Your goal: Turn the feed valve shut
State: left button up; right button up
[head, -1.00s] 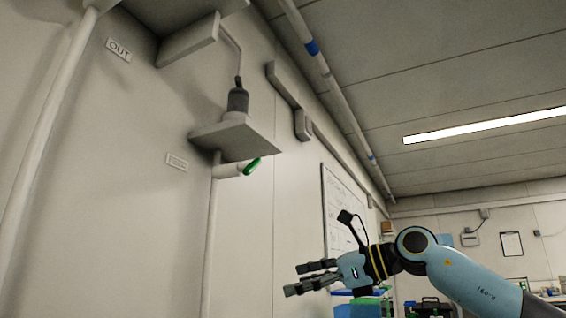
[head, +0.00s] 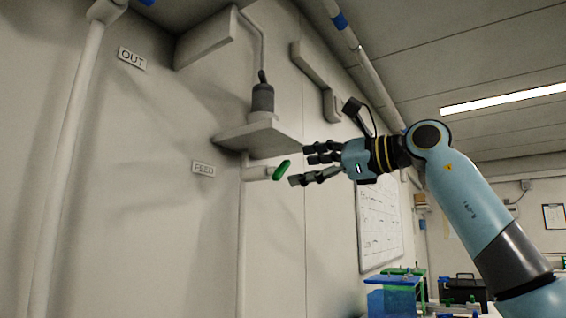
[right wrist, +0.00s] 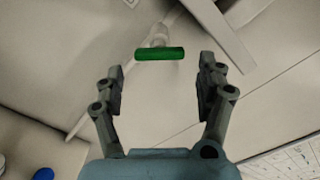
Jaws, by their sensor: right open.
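The feed valve has a green handle (head: 281,170) on a short white pipe stub, beside the FEED label (head: 203,168) on the wall. My right gripper (head: 298,165) is open and just right of the green handle, its fingers pointing left toward it. In the right wrist view the green handle (right wrist: 160,54) lies crosswise ahead of the fingertips, roughly centred between the open fingers (right wrist: 160,80). A gap shows on both sides and nothing is held. My left gripper is out of view.
A shelf (head: 258,138) with a dark grey bottle-shaped device (head: 262,97) juts out just above the valve. A vertical white pipe (head: 70,170) and an OUT label (head: 132,58) are at left. A whiteboard (head: 379,225) hangs below my right arm.

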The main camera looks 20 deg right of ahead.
aim_at(285, 170)
jog(key=p+x, duration=0.1)
jog(key=x, duration=0.4)
jog(key=shift+s+r, duration=0.1)
jog(key=shift+w+a+p, duration=0.35)
jog(key=shift+w, duration=0.15)
jog(key=c, duration=0.9)
